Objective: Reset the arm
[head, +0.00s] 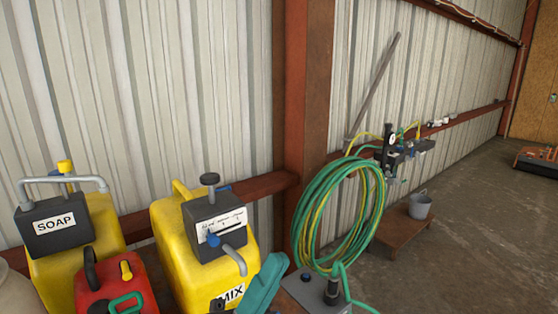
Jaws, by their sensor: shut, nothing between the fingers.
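My arm and my gripper do not show in the head view. There is no other view at this moment, so the arm's pose cannot be seen.
Close in front stand a yellow SOAP jug (105,237), a red can (105,291) and a yellow MIX jug (172,240). A teal object (262,287) is beside them. A coiled hose (312,215) hangs by the post (304,120).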

